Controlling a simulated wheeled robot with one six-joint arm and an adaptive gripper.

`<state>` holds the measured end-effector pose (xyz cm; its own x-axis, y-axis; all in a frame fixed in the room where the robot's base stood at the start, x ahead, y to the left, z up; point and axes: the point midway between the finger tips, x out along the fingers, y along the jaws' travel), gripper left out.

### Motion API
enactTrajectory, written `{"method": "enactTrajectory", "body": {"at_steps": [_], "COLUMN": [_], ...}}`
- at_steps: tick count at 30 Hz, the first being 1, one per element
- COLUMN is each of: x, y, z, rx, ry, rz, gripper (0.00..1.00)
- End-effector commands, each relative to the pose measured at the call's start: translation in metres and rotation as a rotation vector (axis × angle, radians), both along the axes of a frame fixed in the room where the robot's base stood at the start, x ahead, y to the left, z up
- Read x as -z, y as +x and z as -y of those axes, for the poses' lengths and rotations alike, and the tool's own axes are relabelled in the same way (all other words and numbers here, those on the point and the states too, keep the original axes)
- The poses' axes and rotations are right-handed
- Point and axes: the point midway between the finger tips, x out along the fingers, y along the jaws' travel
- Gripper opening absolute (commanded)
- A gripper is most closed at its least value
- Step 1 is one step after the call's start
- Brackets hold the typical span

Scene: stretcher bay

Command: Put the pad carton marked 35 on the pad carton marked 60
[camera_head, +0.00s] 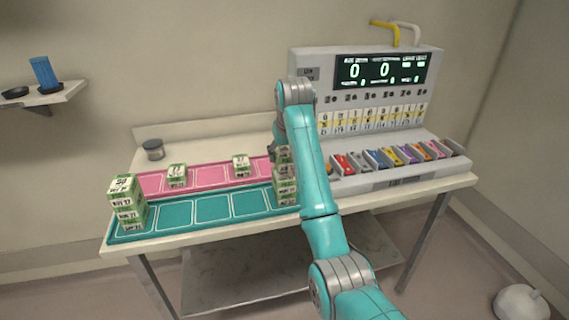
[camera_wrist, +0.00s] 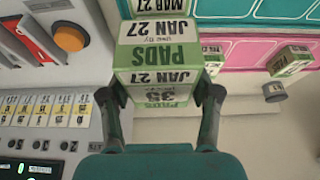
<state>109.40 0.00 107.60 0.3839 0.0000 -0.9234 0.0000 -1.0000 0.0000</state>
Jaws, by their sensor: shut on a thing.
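The pad carton marked 35 (camera_wrist: 158,58), green and white with PADS and JAN 27 on it, is between the two fingers of my gripper (camera_wrist: 161,93) in the wrist view. My gripper is shut on it. Another carton (camera_wrist: 168,8), reading MAR 27, shows just beyond it. In the head view a stack of cartons (camera_head: 285,190) stands at the right end of the teal mat, partly behind my arm. My gripper is hidden there. I cannot tell whether the held carton touches the stack. I cannot read a 60 on any carton.
Another carton stack (camera_head: 128,212) stands at the left end of the teal mat (camera_head: 213,209). Single cartons (camera_head: 177,172) and (camera_head: 241,163) stand on the pink mat (camera_head: 209,177). The teal mat's middle is clear. A grey machine (camera_head: 432,147) with coloured parts is at right.

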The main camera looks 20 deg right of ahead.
Motion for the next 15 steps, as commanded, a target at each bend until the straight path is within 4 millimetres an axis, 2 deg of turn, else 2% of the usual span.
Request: {"method": "enactTrajectory", "body": {"at_steps": [7, 15], "x": [0.031, 0.033], "y": [0.000, 0.000], "z": [0.000, 0.000], "rx": [0.000, 0.000], "ry": [0.000, 0.000], "rz": [-0.001, 0.001], "gripper": [0.19, 0.19]}}
